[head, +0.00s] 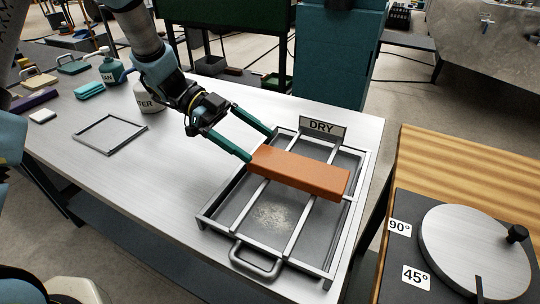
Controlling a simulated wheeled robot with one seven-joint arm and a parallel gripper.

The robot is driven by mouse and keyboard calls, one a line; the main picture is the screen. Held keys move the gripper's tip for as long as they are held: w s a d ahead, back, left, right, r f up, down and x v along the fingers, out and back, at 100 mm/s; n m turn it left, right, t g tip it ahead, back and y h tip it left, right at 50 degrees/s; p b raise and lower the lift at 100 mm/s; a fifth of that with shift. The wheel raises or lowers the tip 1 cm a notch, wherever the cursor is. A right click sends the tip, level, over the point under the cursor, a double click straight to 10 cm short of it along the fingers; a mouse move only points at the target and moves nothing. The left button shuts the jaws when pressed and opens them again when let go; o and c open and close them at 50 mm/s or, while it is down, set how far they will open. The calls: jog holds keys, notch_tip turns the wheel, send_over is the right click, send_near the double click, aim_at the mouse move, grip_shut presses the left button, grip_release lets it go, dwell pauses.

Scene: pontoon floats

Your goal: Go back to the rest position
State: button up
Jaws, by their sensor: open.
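My gripper (258,146) is open, with its two teal fingers reaching down to the right over the table. The fingertips are at the left end of an orange-brown block (300,172). One finger is near the block's front left corner and the other is beyond its back edge. I cannot tell whether either finger touches the block. The block lies across the bars of a metal rack (210,214). A sign reading DRY (322,127) stands at the rack's back edge.
The metal table (160,185) has free room left of the rack. A turntable (474,252) marked with angles stands at the right.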

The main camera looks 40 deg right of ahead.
jog(key=shift+v, duration=0.8)
jog(key=shift+w, duration=0.1)
